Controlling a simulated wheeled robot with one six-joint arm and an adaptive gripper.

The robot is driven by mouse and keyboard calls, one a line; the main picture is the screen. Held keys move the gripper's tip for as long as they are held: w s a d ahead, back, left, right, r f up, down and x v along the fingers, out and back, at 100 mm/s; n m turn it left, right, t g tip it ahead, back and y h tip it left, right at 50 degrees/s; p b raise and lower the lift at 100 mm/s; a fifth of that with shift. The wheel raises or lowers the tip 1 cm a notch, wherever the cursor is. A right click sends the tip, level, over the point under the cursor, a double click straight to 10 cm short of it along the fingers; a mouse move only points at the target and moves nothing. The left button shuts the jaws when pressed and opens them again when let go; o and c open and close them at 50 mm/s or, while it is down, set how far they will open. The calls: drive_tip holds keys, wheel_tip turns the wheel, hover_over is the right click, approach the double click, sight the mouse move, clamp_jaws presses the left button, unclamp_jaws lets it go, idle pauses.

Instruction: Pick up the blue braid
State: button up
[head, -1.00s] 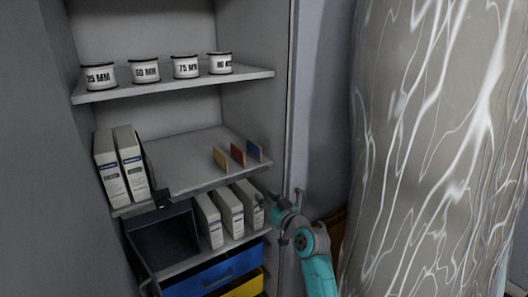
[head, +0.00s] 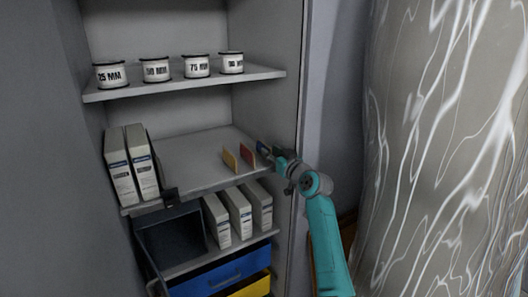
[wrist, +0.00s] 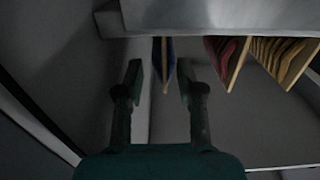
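The blue braid (head: 262,147) stands on edge at the right end of the middle shelf, partly hidden by my gripper (head: 272,154) in the head view. In the wrist view the blue braid (wrist: 169,58) shows as a thin upright card, seen nearly edge-on. The fingers of my gripper (wrist: 160,78) are apart, one on each side of the braid in the picture. A dark gap shows between each finger and the braid. I cannot tell how far the braid reaches in between the fingers.
A red card (head: 248,154) and a tan card (head: 230,158) stand to the left of the blue braid. White binders (head: 131,164) stand at the shelf's left end. Labelled spools (head: 196,66) sit on the shelf above. The cabinet's right side (head: 297,100) is close to my arm.

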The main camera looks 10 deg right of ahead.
drive_tip(key=shift+a+x, duration=0.15)
drive_tip(key=shift+x, duration=1.15)
drive_tip(key=shift+a+x, duration=0.1)
drive_tip(key=shift+x, duration=1.2)
drive_tip(key=shift+s, duration=0.1)
clamp_jaws()
